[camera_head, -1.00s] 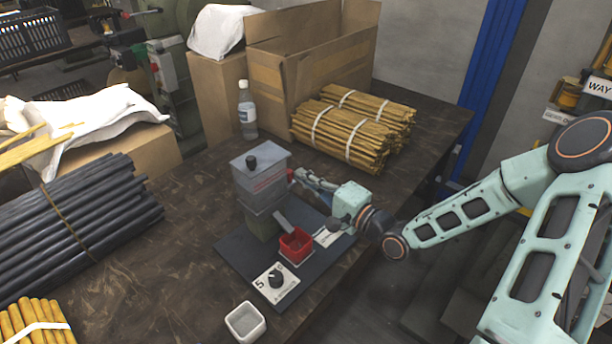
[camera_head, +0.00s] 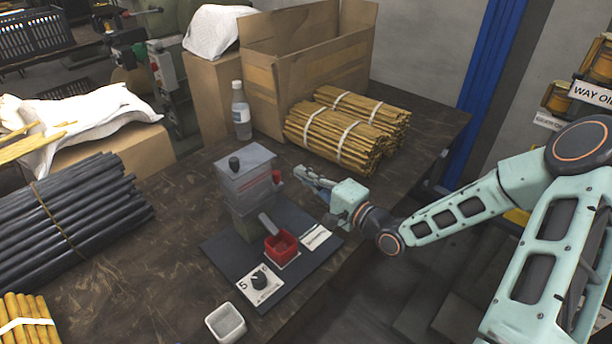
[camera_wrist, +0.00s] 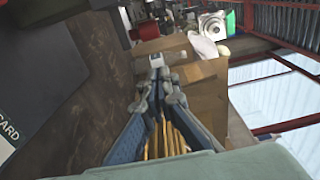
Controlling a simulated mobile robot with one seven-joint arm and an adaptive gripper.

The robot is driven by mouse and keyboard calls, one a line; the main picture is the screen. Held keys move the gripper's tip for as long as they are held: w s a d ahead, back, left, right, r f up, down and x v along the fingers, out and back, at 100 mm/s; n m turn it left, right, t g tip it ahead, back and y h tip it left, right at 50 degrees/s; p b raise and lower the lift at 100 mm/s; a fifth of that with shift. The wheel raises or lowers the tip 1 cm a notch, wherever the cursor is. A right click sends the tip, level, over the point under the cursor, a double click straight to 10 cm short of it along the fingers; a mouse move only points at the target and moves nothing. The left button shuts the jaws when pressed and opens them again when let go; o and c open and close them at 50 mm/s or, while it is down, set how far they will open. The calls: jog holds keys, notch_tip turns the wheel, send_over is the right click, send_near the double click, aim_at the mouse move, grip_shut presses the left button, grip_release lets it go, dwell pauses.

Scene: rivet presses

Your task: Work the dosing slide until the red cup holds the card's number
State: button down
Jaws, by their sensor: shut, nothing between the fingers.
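The grey dosing dispenser (camera_head: 246,187) stands on a dark base plate, with a red knob (camera_head: 277,176) on its right side. A chute slopes down to the red cup (camera_head: 281,247), whose contents I cannot make out. A white card (camera_head: 316,238) lies right of the cup; its number is unreadable. The wrist view shows the word CARD (camera_wrist: 8,131) at the left edge. A white dial plate (camera_head: 260,284) with a black knob shows 5 and 0. My gripper (camera_head: 300,173) is shut and empty, right of the red knob and apart from it. Its fingers fill the middle of the wrist view (camera_wrist: 158,75).
A small white container (camera_head: 225,322) stands at the table's front edge. Bundles of yellow rods (camera_head: 340,130), a bottle (camera_head: 241,110) and an open cardboard box (camera_head: 300,60) stand behind. Dark rods (camera_head: 75,215) lie at left.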

jog(key=p+v, duration=0.1)
jog(key=v, duration=0.9)
jog(key=shift+d, duration=0.25)
jog(key=shift+w, duration=0.15)
